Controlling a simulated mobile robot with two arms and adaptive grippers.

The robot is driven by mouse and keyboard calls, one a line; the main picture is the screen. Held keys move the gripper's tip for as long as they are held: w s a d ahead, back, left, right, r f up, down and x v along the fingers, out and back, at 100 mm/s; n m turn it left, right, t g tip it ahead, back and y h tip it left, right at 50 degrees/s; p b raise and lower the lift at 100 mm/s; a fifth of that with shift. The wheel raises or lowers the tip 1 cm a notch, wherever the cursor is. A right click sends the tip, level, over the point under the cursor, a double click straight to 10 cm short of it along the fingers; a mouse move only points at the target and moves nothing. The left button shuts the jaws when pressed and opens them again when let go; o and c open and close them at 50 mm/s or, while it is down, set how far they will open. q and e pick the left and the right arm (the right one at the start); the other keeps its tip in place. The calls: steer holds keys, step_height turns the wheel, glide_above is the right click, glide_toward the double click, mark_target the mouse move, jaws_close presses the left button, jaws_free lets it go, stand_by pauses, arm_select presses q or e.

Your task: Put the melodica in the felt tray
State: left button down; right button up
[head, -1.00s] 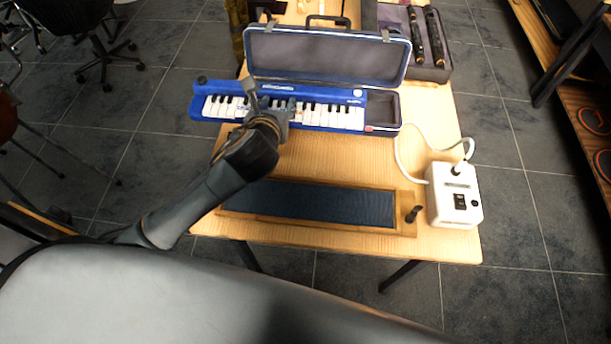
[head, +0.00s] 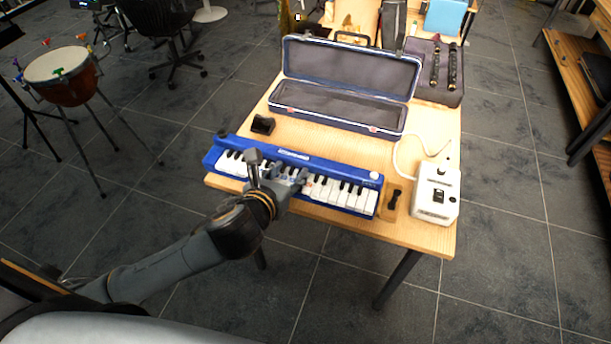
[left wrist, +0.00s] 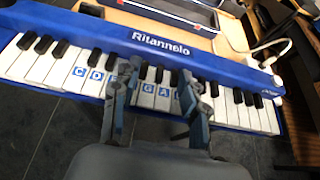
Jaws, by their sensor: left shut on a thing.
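The melodica (head: 340,190) is blue with white and black keys. My left gripper (head: 279,178) is shut on it near its middle, from the front side. In the left wrist view the melodica (left wrist: 158,42) runs across the picture, with the gripper's fingers (left wrist: 155,95) over its keys. My right gripper is not in view.
An open, empty instrument case (head: 340,108) stands behind on the table (head: 230,180). A small black piece (head: 262,124) lies left of the case. A white box with a cable (head: 436,193) stands at the right edge.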

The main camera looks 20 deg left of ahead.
mark_target(299, 159)
arm_select(q)
steer(key=x, duration=0.7)
steer(key=shift+w+r, duration=0.2)
steer(key=shift+r, duration=0.15)
steer(key=w+f, duration=0.4)
steer(key=f, duration=0.1)
steer(key=shift+w+d+f, duration=0.15)
steer(key=shift+d, duration=0.05)
steer(key=shift+w+f, duration=0.15)
steer(key=shift+f, duration=0.05)
steer(key=shift+w+f, duration=0.1)
steer(key=shift+f, duration=1.6)
steer(key=shift+f, duration=0.1)
steer(key=c, duration=0.7)
jaws_free()
steer(key=shift+f, duration=0.15)
